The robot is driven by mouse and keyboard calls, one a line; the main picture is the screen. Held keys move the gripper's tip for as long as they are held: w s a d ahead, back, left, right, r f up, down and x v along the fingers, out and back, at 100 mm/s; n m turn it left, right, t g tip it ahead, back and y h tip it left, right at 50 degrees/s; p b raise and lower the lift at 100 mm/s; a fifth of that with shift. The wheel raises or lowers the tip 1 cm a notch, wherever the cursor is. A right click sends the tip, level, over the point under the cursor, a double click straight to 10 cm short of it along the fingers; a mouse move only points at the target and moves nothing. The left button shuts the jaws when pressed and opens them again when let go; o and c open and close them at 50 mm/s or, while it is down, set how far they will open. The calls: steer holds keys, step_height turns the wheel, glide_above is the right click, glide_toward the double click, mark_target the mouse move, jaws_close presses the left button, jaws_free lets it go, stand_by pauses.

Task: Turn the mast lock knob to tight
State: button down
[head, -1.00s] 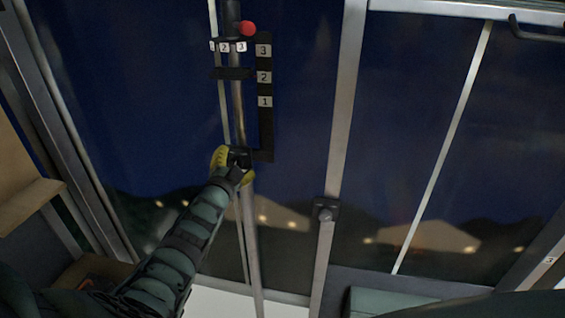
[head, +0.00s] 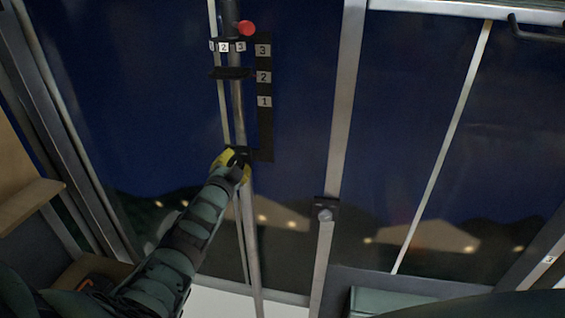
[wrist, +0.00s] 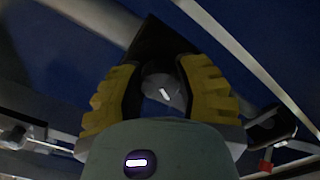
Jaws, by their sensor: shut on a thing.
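In the wrist view, a round dark grey knob (wrist: 160,88) with a short white, slanted mark on its face sits between the yellow fingers of my gripper (wrist: 162,92). The fingers are closed on its two sides. I see no tight or loose label in either view.
A red ball-shaped knob (head: 246,28) sits higher on the mast, above small number tags (head: 224,47). A black bracket (head: 231,73) crosses the mast. A metal post (head: 341,120) stands to the right, with dark blue panels around. A wooden shelf (head: 35,207) is at the left.

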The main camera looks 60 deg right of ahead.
steer(key=shift+f+b, duration=0.15)
steer(key=shift+b, duration=0.2)
steer(key=b, duration=0.1)
steer(key=m+b, duration=0.1)
steer(key=b, duration=0.1)
steer(key=shift+f, duration=0.25)
steer(key=shift+m+b, duration=0.9)
steer(key=shift+b, duration=0.25)
steer(key=shift+r+m, duration=0.35)
steer(key=shift+m, duration=0.15)
steer(key=c, duration=0.6)
jaws_free()
steer(key=shift+o, duration=0.2)
